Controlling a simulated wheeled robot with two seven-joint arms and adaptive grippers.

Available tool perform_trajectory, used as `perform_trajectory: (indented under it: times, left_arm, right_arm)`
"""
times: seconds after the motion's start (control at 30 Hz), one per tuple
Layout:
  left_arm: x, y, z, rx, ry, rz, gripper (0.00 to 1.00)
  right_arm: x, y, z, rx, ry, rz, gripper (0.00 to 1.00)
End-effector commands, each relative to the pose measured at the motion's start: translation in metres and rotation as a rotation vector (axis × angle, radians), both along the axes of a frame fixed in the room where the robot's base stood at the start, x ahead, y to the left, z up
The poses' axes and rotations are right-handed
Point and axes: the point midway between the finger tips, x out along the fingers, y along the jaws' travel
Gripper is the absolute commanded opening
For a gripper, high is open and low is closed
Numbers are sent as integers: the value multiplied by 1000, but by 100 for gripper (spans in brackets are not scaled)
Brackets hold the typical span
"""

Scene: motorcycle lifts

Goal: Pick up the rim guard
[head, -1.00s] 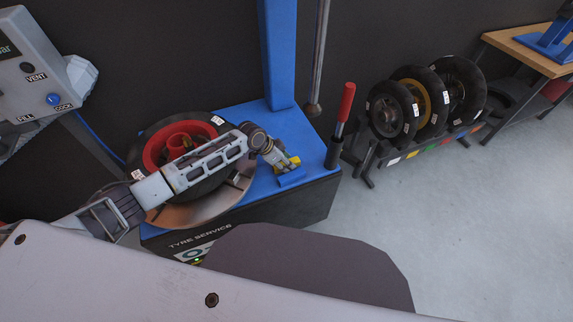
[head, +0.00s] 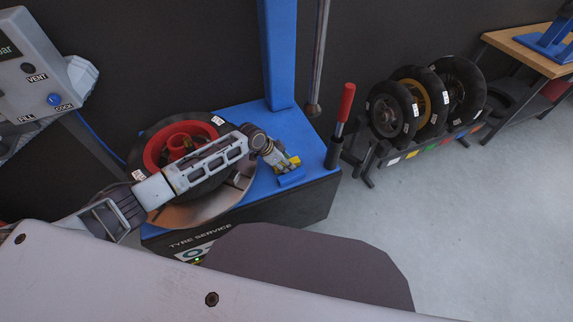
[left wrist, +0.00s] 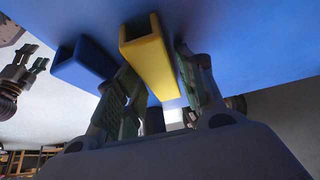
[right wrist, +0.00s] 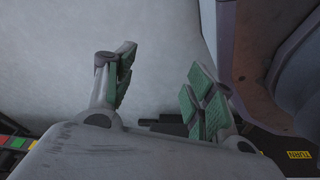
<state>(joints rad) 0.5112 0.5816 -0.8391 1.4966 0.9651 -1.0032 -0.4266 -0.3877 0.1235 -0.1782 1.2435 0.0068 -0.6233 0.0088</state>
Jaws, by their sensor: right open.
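The rim guard appears to be the small yellow channel-shaped piece (head: 293,163) at the right of the blue tyre machine top. In the left wrist view the yellow rim guard (left wrist: 148,54) lies between the two finger pads, and both pads appear to touch it. My left gripper (head: 283,164) reaches across the wheel to it; it also shows in the left wrist view (left wrist: 160,88). I cannot tell whether the guard is clear of the blue surface. My right gripper (right wrist: 158,88) is open and empty, above the floor.
A blue hollow block (left wrist: 80,63) sits beside the rim guard. A red-rimmed wheel (head: 150,151) lies on the turntable under my left arm. A red-handled lever (head: 345,102) stands right of the machine. Several wheels (head: 388,115) stand on a rack. The floor at right is clear.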

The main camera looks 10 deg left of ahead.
Motion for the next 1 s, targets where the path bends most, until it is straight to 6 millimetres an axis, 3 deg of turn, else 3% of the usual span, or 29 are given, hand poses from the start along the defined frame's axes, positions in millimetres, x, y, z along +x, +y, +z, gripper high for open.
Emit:
perform_trajectory:
  times: [0.03, 0.17, 0.4, 0.7, 0.83, 1.0]
  left_arm:
    - [0, 0, -1, 1, 1, 0, 28]
    - [0, 1, -1, 2, 1, 0, 12]
    - [-1, 1, -1, 2, 2, 0, 12]
    - [0, 1, 3, 2, 0, 0, 12]
    - [0, 1, 20, 2, -1, 0, 12]
    - [1, 1, 46, 2, -2, -1, 12]
  right_arm:
    - [-1, 1, 0, 2, 1, -1, 54]
    - [-2, 6, -1, 8, 2, -3, 54]
    - [-2, 13, 0, 18, 2, -6, 54]
    - [1, 8, -4, 12, -2, -4, 54]
    - [3, 4, -1, 8, -15, -2, 54]
    - [-8, -9, -15, -4, -14, -4, 54]
